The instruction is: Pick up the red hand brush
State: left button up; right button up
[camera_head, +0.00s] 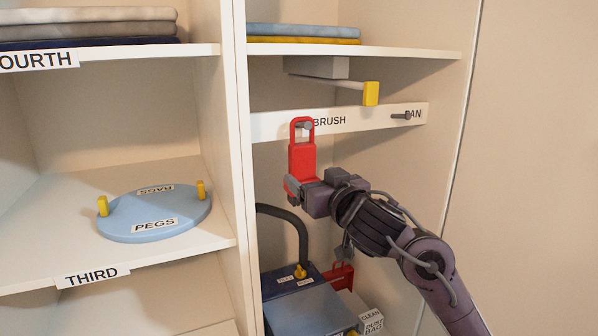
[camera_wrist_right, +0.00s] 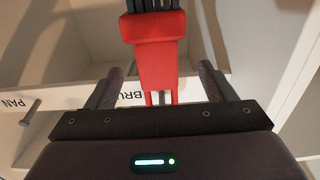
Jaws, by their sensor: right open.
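The red hand brush (camera_head: 302,158) hangs upright by its looped handle from a grey peg (camera_head: 307,125) on the white rail with the BRUSH label. Its lower end is hidden by my right gripper (camera_head: 297,190) in the head view. In the right wrist view the red brush (camera_wrist_right: 163,55) appears between the two spread fingers of my right gripper (camera_wrist_right: 163,85), with gaps at both sides and dark bristles at the top edge. My right gripper is open at the lower part of the brush. Whether a finger touches it cannot be told. My left gripper is out of view.
The label rail (camera_head: 355,119) also carries a PAN peg (camera_head: 401,116). A yellow-tipped rod (camera_head: 371,93) juts out above. A blue box with a hose (camera_head: 310,306) stands below. The cabinet divider (camera_head: 238,170) is close on the left; a blue PEGS disc (camera_head: 155,212) lies beyond it.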

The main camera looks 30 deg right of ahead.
aim_at(305, 166)
jog(key=w, duration=0.2)
jog(key=w+p, duration=0.1)
jog(key=w, duration=0.1)
jog(key=w+p, duration=0.1)
jog(key=w, duration=0.1)
jog(key=shift+w+d+r, duration=0.3)
jog(key=shift+d, duration=0.1)
jog(key=shift+w+f, duration=0.15)
jog(key=shift+w, duration=0.15)
jog(key=shift+c, duration=0.5)
jog(key=shift+s, duration=0.1)
jog(key=shift+c, duration=1.1)
jog(key=c, duration=0.8)
jog(key=shift+r, duration=0.2)
